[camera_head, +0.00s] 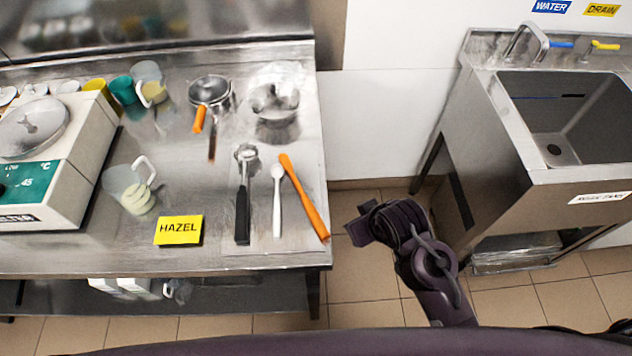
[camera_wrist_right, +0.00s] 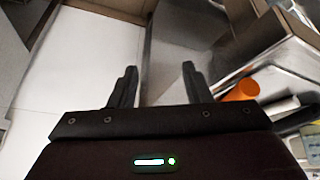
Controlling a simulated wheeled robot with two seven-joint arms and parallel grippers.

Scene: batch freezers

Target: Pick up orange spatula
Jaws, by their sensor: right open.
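The orange spatula (camera_head: 303,198) lies at the right edge of the steel table, its wide end toward the front edge. Its round orange end shows in the right wrist view (camera_wrist_right: 242,91), right of my fingers. My right gripper (camera_head: 358,224) is to the right of the spatula, beyond the table's side edge and apart from it. Its two fingers (camera_wrist_right: 158,84) are spread, with nothing between them. My left gripper is not in view.
A white spoon (camera_head: 277,200) and a black-handled scoop (camera_head: 243,195) lie left of the spatula. A yellow HAZEL sign (camera_head: 178,230) and a jug (camera_head: 128,188) are further left. A steel sink (camera_head: 500,190) stands right; floor lies between.

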